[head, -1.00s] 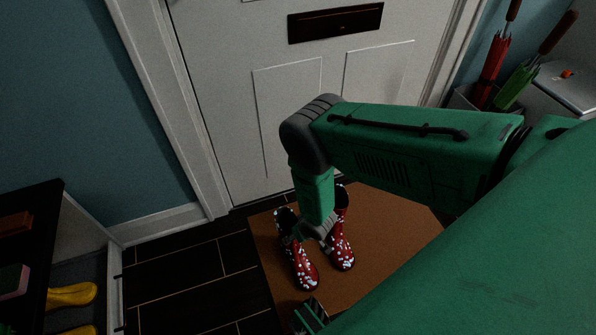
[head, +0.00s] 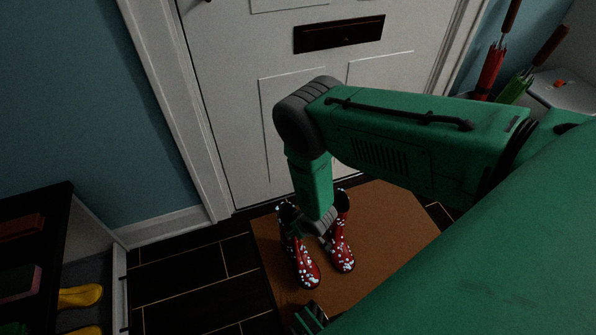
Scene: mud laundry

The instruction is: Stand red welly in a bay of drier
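A pair of red wellies with pale spots stands on the brown mat: the left welly (head: 304,270) and the right welly (head: 342,252). Both look upright, toes towards me. My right arm comes in from the right and bends down over them. My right gripper (head: 314,228) is at the boot shafts, partly covering them. Its fingers are small and dark here, so I cannot tell whether they are open or shut on a shaft. I cannot make out a drier with bays for certain.
The mat (head: 385,235) lies before a white door (head: 225,110). At left a dark shelf unit (head: 40,205) holds yellow boots (head: 80,296). At back right stand red (head: 490,72) and green umbrellas (head: 514,90) and a pale box (head: 570,90). Dark floor (head: 195,270) at left is clear.

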